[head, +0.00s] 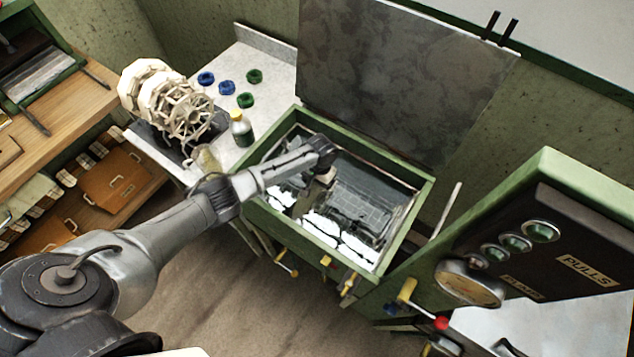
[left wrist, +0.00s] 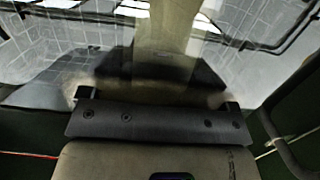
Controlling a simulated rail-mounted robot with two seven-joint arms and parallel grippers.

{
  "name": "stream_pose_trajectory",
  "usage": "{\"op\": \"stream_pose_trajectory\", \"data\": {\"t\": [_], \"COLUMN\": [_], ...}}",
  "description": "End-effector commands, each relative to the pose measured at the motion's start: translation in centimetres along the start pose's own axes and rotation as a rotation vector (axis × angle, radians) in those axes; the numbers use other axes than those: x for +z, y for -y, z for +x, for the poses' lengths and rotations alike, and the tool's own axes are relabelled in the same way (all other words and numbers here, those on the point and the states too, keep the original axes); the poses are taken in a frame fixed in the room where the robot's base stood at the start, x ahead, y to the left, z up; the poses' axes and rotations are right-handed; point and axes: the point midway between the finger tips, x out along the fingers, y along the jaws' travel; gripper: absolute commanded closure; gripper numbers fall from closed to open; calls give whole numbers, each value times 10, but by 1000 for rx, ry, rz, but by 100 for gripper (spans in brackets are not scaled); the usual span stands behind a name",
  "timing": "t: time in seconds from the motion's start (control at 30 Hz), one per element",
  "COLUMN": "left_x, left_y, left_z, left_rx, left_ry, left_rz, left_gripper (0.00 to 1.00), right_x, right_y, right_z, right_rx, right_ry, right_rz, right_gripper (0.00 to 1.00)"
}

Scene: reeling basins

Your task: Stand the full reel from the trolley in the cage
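Several cream spoked reels (head: 180,112) stand in a row on a dark stand on the white-topped table at the left; I cannot tell which is the full one. A wire-mesh cage (head: 368,208) appears to lie under the water in the green-framed basin (head: 427,192). My left gripper (head: 304,206) points down into the basin, low at the water, left of the mesh. In the left wrist view its dark crossbar (left wrist: 160,120) shows, with a blurred beige column beyond it, possibly a reflection. Its fingertips are unclear, and no reel shows in it. My right gripper is out of view.
A grey panel (head: 395,80) stands behind the basin. A green control box (head: 540,235) with knobs and a gauge is at the right. Valve handles line the basin's front.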

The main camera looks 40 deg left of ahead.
Motion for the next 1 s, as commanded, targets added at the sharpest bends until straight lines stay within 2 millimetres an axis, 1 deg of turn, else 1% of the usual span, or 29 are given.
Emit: {"op": "stream_pose_trajectory", "data": {"t": [0.03,0.17,0.37,0.47,0.57,0.67,0.8,1.0], "left_x": [0,0,0,0,0,0,0,0], "left_y": [0,0,0,0,0,1,0,0], "left_z": [0,0,0,-4,-15,-32,-61,-98], "left_rx": [0,0,-1,0,0,-1,0,0], "left_ry": [0,0,1,0,-2,-3,-3,-3], "left_rz": [0,0,0,0,0,1,0,1], "left_gripper": [13,0,0,0,0,0,0,0], "right_x": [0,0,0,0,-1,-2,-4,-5], "right_y": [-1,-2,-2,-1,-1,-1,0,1], "right_z": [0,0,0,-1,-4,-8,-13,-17], "right_rx": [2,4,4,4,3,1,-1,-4], "right_ry": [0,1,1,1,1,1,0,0], "right_rz": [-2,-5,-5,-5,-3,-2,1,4], "right_gripper": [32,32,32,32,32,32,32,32]}}
